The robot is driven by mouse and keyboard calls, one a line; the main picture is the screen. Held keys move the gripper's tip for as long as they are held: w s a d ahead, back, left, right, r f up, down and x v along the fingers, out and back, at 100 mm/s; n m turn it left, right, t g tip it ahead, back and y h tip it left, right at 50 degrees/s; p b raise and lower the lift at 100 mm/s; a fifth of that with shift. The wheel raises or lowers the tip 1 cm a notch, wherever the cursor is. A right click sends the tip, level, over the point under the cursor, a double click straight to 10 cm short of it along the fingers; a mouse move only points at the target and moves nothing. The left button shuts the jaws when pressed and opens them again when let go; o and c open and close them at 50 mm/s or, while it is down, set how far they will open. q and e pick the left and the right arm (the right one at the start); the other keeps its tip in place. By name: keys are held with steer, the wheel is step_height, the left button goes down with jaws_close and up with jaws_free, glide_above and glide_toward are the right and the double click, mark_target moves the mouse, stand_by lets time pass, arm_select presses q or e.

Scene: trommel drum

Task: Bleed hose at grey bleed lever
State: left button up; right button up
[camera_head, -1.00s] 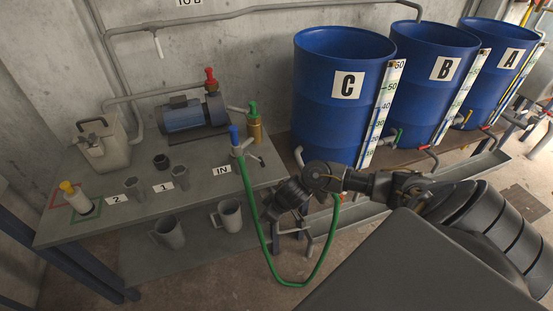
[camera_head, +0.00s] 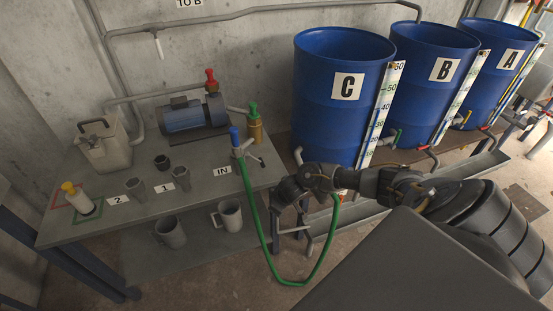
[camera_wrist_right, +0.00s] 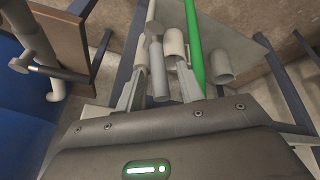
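The green hose (camera_head: 262,225) hangs in a U from the fitting with a blue top (camera_head: 235,139) at the table's right end; its other end rises behind my right arm. A small grey lever (camera_head: 258,160) sticks out right of that fitting. My right gripper (camera_head: 272,205) is beside the table's right edge, close to the hose; its fingertips are hard to make out there. In the right wrist view my gripper (camera_wrist_right: 160,92) has its fingers apart. A grey cylindrical part (camera_wrist_right: 157,68) shows between them, contact unclear, and the hose (camera_wrist_right: 194,45) passes by the right finger. My left gripper is out of view.
The table (camera_head: 215,190) carries a pump (camera_head: 184,116), a canister (camera_head: 103,148) and small cups. Grey mugs (camera_head: 230,214) stand on the lower shelf. Blue drum C (camera_head: 340,120) stands behind my right arm; its outlet handle (camera_wrist_right: 35,68) shows in the wrist view.

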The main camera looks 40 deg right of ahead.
steer(key=shift+x, duration=1)
jaws_close()
